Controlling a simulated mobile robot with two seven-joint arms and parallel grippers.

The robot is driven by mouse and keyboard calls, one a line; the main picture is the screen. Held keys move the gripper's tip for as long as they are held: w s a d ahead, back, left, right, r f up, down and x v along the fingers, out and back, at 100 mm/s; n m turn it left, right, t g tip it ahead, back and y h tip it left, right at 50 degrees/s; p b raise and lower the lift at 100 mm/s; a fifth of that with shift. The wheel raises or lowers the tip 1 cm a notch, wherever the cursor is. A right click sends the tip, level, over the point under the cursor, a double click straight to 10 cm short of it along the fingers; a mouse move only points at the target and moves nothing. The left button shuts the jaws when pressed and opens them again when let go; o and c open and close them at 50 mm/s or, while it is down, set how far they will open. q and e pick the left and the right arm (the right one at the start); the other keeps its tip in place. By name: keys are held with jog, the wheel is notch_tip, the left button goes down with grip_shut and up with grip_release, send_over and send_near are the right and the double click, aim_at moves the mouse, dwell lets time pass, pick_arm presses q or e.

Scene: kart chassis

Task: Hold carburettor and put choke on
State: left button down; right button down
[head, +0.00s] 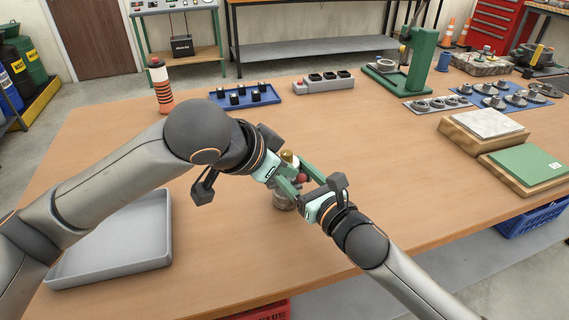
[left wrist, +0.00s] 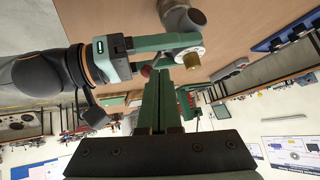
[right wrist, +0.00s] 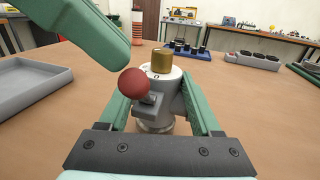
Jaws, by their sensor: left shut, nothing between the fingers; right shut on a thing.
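The carburettor (right wrist: 171,92) is a grey upright body with a brass cap (right wrist: 162,60) on top and a choke lever ending in a red ball (right wrist: 134,82). My right gripper (right wrist: 162,112) is shut around its body, one finger on each side. In the head view the carburettor (head: 284,202) stands near the table's middle, partly hidden by both grippers. The red ball also shows in the left wrist view (left wrist: 146,71), beside the fingers. My left gripper (left wrist: 165,85) is shut and empty, close beside the lever; I cannot tell whether it touches the ball.
A grey tray (head: 120,258) lies at the left of the table (head: 420,210). A striped orange bottle (head: 160,88), a blue tray (head: 270,96) of small parts and a green press (head: 415,75) stand farther back. Boxes (head: 485,130) are at the right. The table's front middle is clear.

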pick_arm(q)
jog(key=shift+w, duration=0.15)
jog(key=shift+w+a+f, duration=0.25)
jog(key=shift+w+a, duration=0.05)
jog(key=shift+w, duration=0.3)
jog(key=w+a+v, duration=0.2)
jog(key=v, duration=1)
jog(key=shift+r, duration=0.2)
pick_arm(e)
grip_release()
